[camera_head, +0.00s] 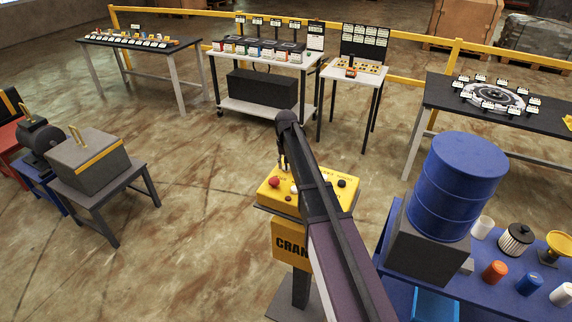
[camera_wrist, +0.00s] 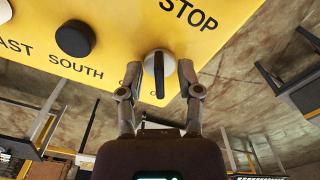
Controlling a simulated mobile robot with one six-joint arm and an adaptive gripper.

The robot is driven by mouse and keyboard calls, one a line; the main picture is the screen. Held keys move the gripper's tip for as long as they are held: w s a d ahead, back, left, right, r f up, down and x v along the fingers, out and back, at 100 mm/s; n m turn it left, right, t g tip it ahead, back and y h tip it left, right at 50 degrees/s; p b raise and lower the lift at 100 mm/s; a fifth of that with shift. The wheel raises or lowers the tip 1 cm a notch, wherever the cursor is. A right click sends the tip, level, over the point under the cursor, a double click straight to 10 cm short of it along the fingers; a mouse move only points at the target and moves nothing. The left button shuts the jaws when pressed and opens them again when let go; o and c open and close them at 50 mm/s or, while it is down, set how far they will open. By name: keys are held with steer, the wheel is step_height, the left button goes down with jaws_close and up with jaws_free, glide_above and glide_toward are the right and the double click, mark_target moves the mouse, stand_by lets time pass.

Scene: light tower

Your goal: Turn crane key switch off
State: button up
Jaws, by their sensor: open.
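The yellow crane control box (camera_head: 335,190) stands on a pedestal with a "CRAN..." plate in the middle of the head view, partly hidden by my arm. In the wrist view the crane key switch (camera_wrist: 160,68) is a round pale disc with a dark bar handle, on the yellow panel (camera_wrist: 120,30). My gripper (camera_wrist: 160,75) is open, one finger on either side of the switch; I cannot tell whether they touch it. The lettering beside the switch is mostly hidden by the fingers. In the head view my gripper (camera_head: 283,163) is over the box, its fingers small.
A black knob (camera_wrist: 75,38) sits left of the switch, near "SOUTH" and "STOP" lettering. In the head view a red button (camera_head: 274,182) is on the box. A blue drum (camera_head: 455,185) stands on the right, and a grey block (camera_head: 90,160) on the left.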

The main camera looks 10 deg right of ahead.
steer(key=shift+m, duration=0.4)
steer(key=shift+m, duration=0.5)
steer(key=shift+r+p, duration=0.3)
steer(key=shift+p, duration=0.05)
step_height(320, 180, up, 13)
steer(key=p, duration=1.3)
steer(key=s+f+n+b, duration=0.1)
steer(key=s+f+b, duration=0.3)
steer(key=s, duration=0.6)
steer(key=s+d+f+b, duration=0.1)
steer(key=s+f+b, duration=0.4)
steer(key=s, duration=0.5)
steer(key=s+f+n+b, duration=0.1)
steer(key=s+f+b, duration=0.3)
steer(key=s, duration=0.6)
steer(key=shift+d+f+n+b, duration=0.25)
steer(key=shift+d+n+b, duration=0.05)
steer(key=shift+d, duration=0.1)
